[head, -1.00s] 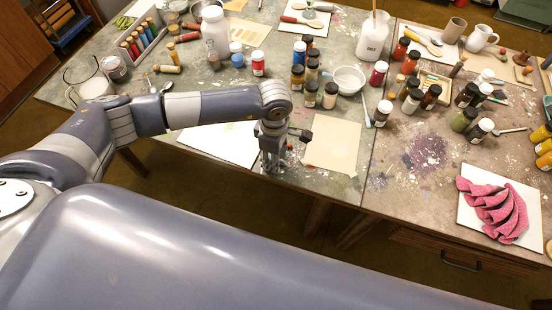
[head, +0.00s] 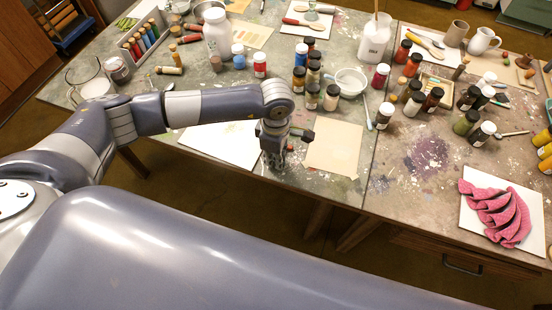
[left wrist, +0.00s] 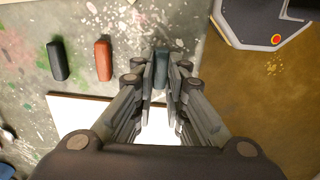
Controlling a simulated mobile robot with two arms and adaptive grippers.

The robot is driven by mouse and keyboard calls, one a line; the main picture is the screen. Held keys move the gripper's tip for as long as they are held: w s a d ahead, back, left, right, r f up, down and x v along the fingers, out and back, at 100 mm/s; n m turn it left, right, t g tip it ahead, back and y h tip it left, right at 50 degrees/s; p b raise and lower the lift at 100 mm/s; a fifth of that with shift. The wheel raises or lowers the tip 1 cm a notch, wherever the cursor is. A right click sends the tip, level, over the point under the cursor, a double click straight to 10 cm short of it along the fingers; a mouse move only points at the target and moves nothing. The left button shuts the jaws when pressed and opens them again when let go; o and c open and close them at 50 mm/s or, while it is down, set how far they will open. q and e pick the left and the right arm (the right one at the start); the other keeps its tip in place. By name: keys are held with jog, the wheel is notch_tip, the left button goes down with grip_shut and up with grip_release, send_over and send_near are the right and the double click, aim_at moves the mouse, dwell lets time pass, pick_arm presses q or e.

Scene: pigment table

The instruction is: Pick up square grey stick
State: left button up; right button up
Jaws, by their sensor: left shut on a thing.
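My left gripper (head: 275,163) points down at the front edge of the table, between two sheets of paper. In the left wrist view, its fingers (left wrist: 161,80) are shut on a blue-grey stick (left wrist: 161,66), whose far end shows between the fingertips. The rest of that stick is hidden by the fingers. A dark grey stick (left wrist: 58,61) and a red-brown stick (left wrist: 103,60) lie apart from it on the table, to the left in that view. In the head view the held stick cannot be made out. My right gripper is not in view.
A white sheet (head: 222,146) lies left of the gripper and a beige sheet (head: 334,146) lies right of it. Several pigment jars stand behind, near a white bowl (head: 349,80). A pink cloth (head: 497,211) lies at the right. The table edge and floor are close by.

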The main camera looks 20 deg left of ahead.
pick_arm(q)
notch_tip(320, 180, up, 2)
jog(key=shift+w+r+b, duration=0.1)
jog(key=shift+b, duration=0.35)
jog(key=s+d+r+b, duration=0.1)
jog(key=s+d+b, duration=0.1)
jog(key=s+d, duration=0.2)
jog(key=s+d+r+b, duration=0.1)
jog(key=s+d+b, duration=0.1)
jog(key=s+d, duration=0.3)
jog(key=shift+s, duration=2.2)
